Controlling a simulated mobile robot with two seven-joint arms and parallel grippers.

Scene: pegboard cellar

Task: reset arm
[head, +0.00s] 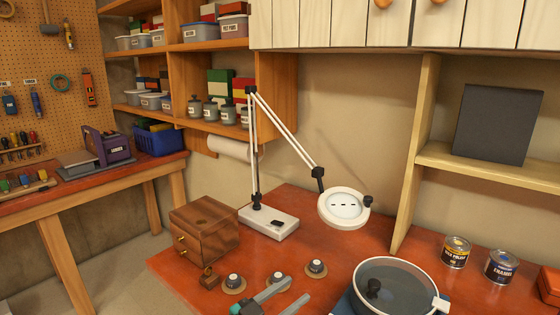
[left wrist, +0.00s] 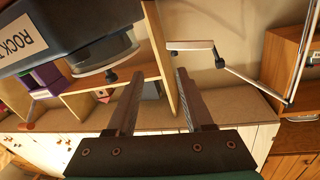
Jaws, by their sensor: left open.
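My left gripper (head: 298,290) enters at the bottom of the head view, low over the front of the red-brown bench. Its two grey fingers are apart with nothing between them. In the left wrist view the fingers (left wrist: 160,76) are also spread and empty. A white magnifier lamp stands on the bench, its jointed arm (head: 288,130) rising from a white base (head: 268,222) and bending down to a round lens head (head: 344,207). My left gripper is in front of the lamp, apart from it. My right gripper is not in view.
Small knobbed discs (head: 316,267) lie around my left gripper. A wooden box (head: 204,230) stands to the left, and a round lidded vessel (head: 395,288) to the right. Two paint cans (head: 456,252) stand farther right. A dark labelled body (left wrist: 60,30) fills the wrist view's upper left.

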